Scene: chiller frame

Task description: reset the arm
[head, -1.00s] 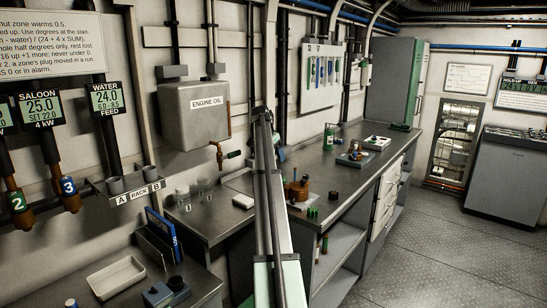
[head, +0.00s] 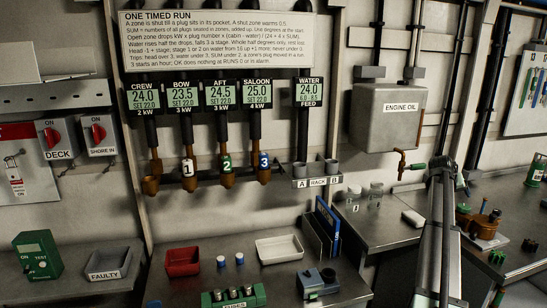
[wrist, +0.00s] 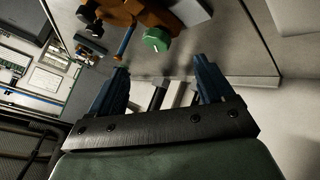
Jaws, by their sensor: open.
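My gripper (wrist: 162,88) is open and empty in the wrist view, its two blue fingers apart with nothing between them. Beyond the fingers are the workbench edge (wrist: 250,75) and an orange-brown device with a green knob (wrist: 156,40); neither is held. In the head view my arm stands up at the right, in front of the bench; its fingertips cannot be made out there. Plugs numbered 1 (head: 188,168), 2 (head: 227,163) and 3 (head: 264,160) hang under the Bow, Aft and Saloon displays. The Crew pocket (head: 150,185) shows no numbered plug.
Rack A B (head: 317,182) is on the wall. The bench holds a red tray (head: 182,262), a white tray (head: 279,249), a faulty bin (head: 110,264) and a green test box (head: 37,255). Jars stand right of the rack.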

